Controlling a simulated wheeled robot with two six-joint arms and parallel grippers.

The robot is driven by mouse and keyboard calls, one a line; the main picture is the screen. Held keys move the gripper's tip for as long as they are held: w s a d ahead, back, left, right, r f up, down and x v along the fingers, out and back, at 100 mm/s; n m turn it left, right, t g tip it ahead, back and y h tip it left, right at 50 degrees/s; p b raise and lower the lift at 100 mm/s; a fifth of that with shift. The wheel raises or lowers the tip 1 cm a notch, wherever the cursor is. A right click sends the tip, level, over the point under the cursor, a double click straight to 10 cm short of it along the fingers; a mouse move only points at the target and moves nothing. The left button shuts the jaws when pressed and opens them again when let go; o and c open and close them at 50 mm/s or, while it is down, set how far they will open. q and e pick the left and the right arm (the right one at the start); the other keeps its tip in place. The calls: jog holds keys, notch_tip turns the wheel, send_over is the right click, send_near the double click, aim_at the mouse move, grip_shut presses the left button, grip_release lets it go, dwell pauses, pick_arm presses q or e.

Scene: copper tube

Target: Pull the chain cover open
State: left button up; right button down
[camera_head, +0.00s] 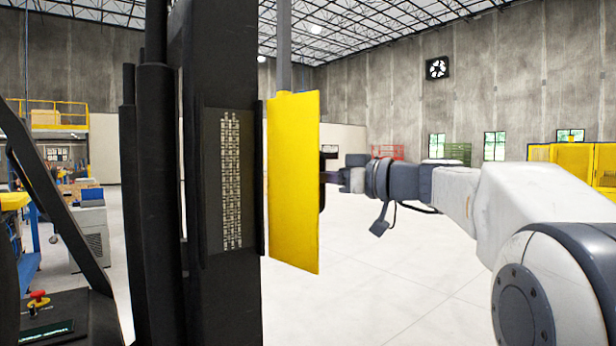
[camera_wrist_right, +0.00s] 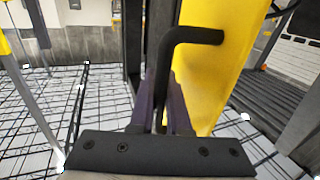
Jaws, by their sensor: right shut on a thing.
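The yellow chain cover (camera_head: 294,180) stands swung out from the dark column, with a gap between them. The metal chain (camera_head: 231,180) shows in the recess of the column. My right gripper (camera_head: 331,177) is at the far side of the cover, partly hidden by its edge. In the right wrist view my right gripper (camera_wrist_right: 164,100) is shut on the black bent handle (camera_wrist_right: 190,37) of the cover (camera_wrist_right: 229,70). The handle runs down between the two fingers. My left gripper is not in view.
Black upright cylinders (camera_head: 157,190) and the dark column (camera_head: 222,290) stand left of the cover. A control panel with a red button (camera_head: 38,299) is at lower left. Open pale floor (camera_head: 390,290) lies right of the cover, under my right arm.

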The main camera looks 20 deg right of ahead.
dwell(0.7)
jog(key=w+g+y+b, duration=0.1)
jog(key=w+d+n+b, duration=0.1)
jog(key=b, duration=0.1)
jog(key=shift+r+n+g+y, duration=0.1)
jog(key=shift+n+g+y, duration=0.2)
jog(key=shift+g+y, duration=0.1)
jog(key=c, duration=1.2)
grip_release()
jog(key=shift+o, duration=0.2)
